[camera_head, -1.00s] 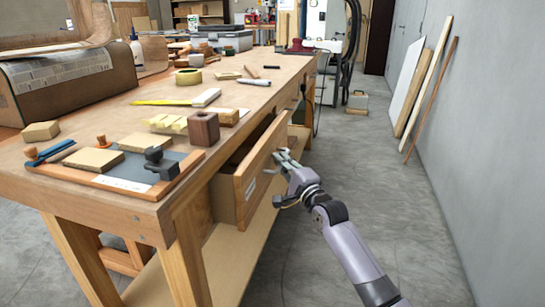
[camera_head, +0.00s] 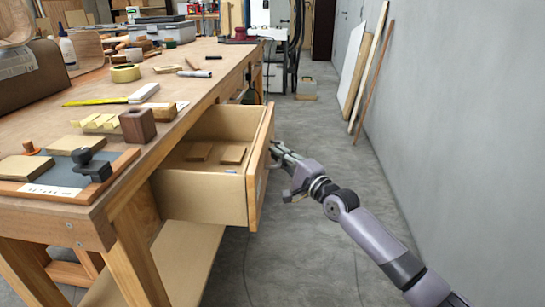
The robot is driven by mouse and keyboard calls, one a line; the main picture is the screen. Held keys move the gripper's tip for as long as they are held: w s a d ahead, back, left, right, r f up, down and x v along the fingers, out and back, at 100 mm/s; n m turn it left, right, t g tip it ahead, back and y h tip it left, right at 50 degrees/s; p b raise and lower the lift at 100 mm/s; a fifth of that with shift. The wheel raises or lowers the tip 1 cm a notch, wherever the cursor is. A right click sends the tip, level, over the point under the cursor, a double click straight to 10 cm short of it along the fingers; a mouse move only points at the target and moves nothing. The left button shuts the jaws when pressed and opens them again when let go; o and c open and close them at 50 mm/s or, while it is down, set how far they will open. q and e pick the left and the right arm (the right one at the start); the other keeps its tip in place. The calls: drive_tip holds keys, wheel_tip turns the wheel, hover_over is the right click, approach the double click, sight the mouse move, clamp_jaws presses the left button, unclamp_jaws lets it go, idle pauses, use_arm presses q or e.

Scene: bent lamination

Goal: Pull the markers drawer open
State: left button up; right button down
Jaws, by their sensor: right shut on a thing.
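A wooden drawer (camera_head: 207,190) stands well out from the side of the workbench (camera_head: 100,214). Its inside shows, with two small brown wooden pieces (camera_head: 232,155) lying on its floor. Its front panel (camera_head: 260,165) faces right. My right gripper (camera_head: 276,152) is at the outer face of that panel, shut on the drawer's handle; the panel's edge partly hides the handle and the fingertips. A small pale label shows on the panel's face, too small to read. My left gripper is not in view.
On the bench top are a dark wooden block (camera_head: 137,125), a clamp (camera_head: 90,164) on a board, a tape roll (camera_head: 126,73) and a yellow rule (camera_head: 95,101). Boards (camera_head: 364,80) lean on the right wall.

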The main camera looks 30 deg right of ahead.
drive_tip(key=shift+f, duration=0.15)
drive_tip(key=c, duration=1.7)
unclamp_jaws()
drive_tip(key=v, duration=1.2)
drive_tip(key=shift+d, duration=0.1)
